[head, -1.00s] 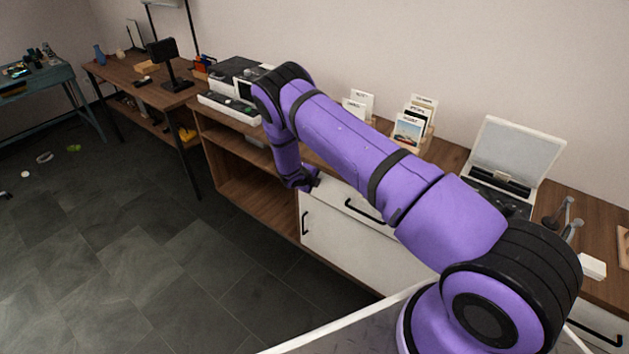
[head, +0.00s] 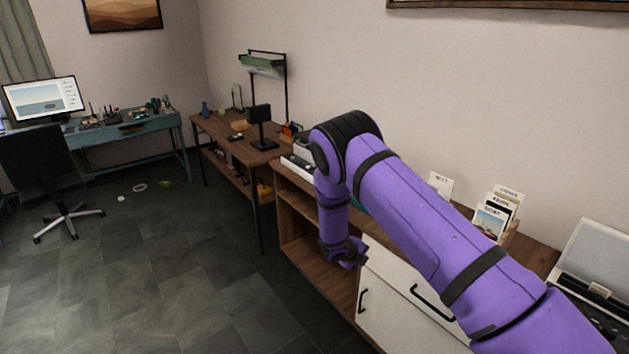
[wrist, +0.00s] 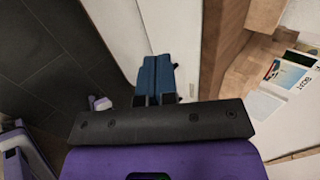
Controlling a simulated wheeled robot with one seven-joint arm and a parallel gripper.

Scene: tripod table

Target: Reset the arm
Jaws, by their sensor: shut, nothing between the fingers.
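My purple arm crosses the head view from the lower right, bent at a black elbow, with its forearm hanging down in front of the wooden cabinet (head: 302,252). The wrist end hangs beside the left edge of the white drawers (head: 398,290); the fingertips cannot be made out there. In the wrist view my gripper (wrist: 156,70) shows two blue fingers side by side, shut and empty. A pale panel lies just beyond them, and dark floor tiles (wrist: 40,55) show to the left.
Several cards (head: 492,218) stand on the cabinet top, with an open device (head: 595,262) at right. A wooden desk (head: 222,130) holds a black stand (head: 261,130). An office chair (head: 45,170) stands by a teal desk (head: 150,122). The grey floor (head: 150,275) is mostly clear.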

